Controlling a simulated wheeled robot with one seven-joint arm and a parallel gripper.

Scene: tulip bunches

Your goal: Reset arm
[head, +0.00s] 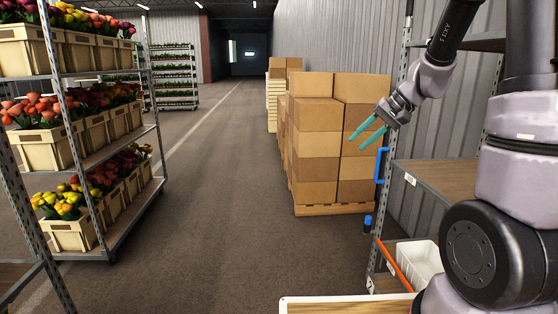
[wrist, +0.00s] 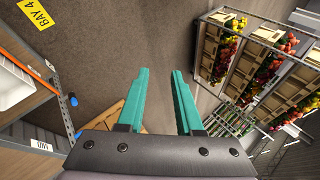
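My gripper (head: 367,133) is raised at the right of the head view, in front of the stacked boxes in the picture. Its two teal fingers stand apart with nothing between them. In the wrist view the open gripper (wrist: 160,75) points out over bare floor. My arm reaches down to it from the upper right of the head view, bent at its joints. No tulip bunch is in the gripper.
A shelf rack (head: 440,178) with a blue handle (head: 381,165) and a white bin (head: 420,263) stands close at right. Stacked cardboard boxes (head: 318,143) sit on a pallet. A flower trolley (head: 117,232) with crates of tulips stands left. The middle aisle floor (head: 215,170) is clear.

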